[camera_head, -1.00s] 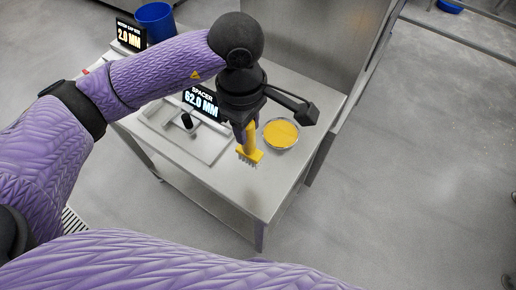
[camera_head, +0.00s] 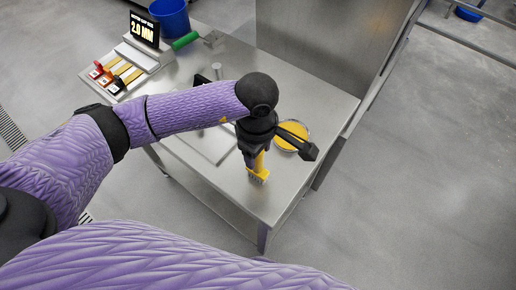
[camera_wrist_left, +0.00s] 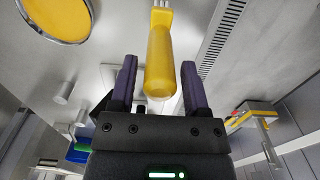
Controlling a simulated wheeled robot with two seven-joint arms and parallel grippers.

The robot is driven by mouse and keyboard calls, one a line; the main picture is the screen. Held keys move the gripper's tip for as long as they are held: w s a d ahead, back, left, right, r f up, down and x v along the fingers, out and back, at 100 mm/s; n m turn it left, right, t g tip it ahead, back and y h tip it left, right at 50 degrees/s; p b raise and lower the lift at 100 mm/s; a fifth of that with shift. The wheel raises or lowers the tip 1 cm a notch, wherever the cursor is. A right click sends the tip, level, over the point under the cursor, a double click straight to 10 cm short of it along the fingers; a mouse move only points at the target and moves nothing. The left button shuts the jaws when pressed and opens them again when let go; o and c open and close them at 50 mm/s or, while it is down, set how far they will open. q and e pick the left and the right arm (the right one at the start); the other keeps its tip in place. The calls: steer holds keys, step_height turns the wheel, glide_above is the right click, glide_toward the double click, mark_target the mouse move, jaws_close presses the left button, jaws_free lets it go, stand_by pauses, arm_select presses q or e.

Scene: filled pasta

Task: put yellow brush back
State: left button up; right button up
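The yellow brush (camera_head: 258,175) is at the front part of the metal table, bristles down and handle up. Its bristles appear to be on the tabletop, but I cannot be sure they touch. My left gripper (camera_head: 258,152) is above it. In the left wrist view the brush handle (camera_wrist_left: 159,65) lies between the two fingers of my left gripper (camera_wrist_left: 159,68), with a visible gap on each side, so the fingers are open around the handle end. My right gripper is not in view.
A round dish with yellow contents (camera_head: 292,135) is close to the right of my gripper. Behind my forearm are a rack with coloured handles (camera_head: 117,72), a "2.0 MM" display (camera_head: 144,30), a green-handled tool (camera_head: 185,40) and a blue bucket (camera_head: 170,17).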

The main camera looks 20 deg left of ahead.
arm_select(q)
steer(key=shift+o, duration=0.5)
step_height(320, 180, up, 12)
steer(key=p, duration=0.1)
steer(key=shift+r, duration=0.15)
steer(key=shift+a, duration=0.1)
